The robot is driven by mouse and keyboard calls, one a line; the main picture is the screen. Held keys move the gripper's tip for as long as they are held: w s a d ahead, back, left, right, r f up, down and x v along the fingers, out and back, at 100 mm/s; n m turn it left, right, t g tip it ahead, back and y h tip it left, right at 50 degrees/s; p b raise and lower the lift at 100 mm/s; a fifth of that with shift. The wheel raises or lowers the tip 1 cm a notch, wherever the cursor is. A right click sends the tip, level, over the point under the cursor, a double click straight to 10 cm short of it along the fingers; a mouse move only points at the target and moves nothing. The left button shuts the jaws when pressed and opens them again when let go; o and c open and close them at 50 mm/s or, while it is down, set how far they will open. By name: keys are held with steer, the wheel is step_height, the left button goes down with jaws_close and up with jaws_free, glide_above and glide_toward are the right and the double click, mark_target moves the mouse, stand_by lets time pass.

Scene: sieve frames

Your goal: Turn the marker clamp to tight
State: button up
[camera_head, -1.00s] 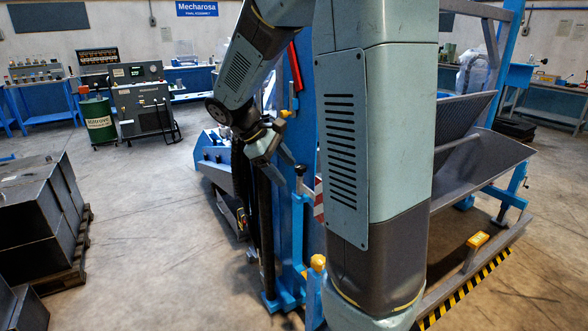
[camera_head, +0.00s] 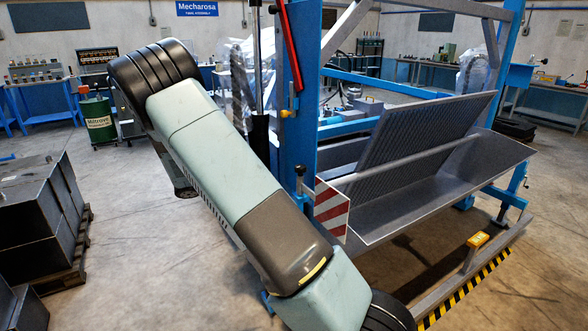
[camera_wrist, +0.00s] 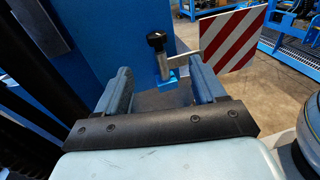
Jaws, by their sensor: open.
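The marker clamp (camera_wrist: 163,66) shows in the wrist view as a black knob on a metal stem above a small bright blue block, fixed at the blue post. A thin metal rod runs right from it towards the red-and-white striped marker plate (camera_wrist: 230,38). The clamp (camera_head: 300,174) and the plate (camera_head: 331,211) also show at the blue post in the head view. My gripper (camera_wrist: 159,68) is open, its two blue-grey fingers left and right of the clamp in the picture. I cannot tell whether the clamp lies between them in depth. The head view hides my gripper behind my arm.
The blue post (camera_head: 300,70) carries a red bar (camera_head: 288,45). Right of it stands a grey hopper (camera_head: 430,165) with a slotted panel. Dark boxes (camera_head: 35,205) sit on a pallet at left. Floor between pallet and machine is clear.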

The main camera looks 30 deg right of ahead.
mark_target(300, 171)
steer(key=s+d, duration=0.1)
steer(key=d, duration=1.2)
steer(key=shift+s+d+f, duration=0.15)
steer(key=shift+s+f, duration=0.05)
steer(key=c, duration=1.1)
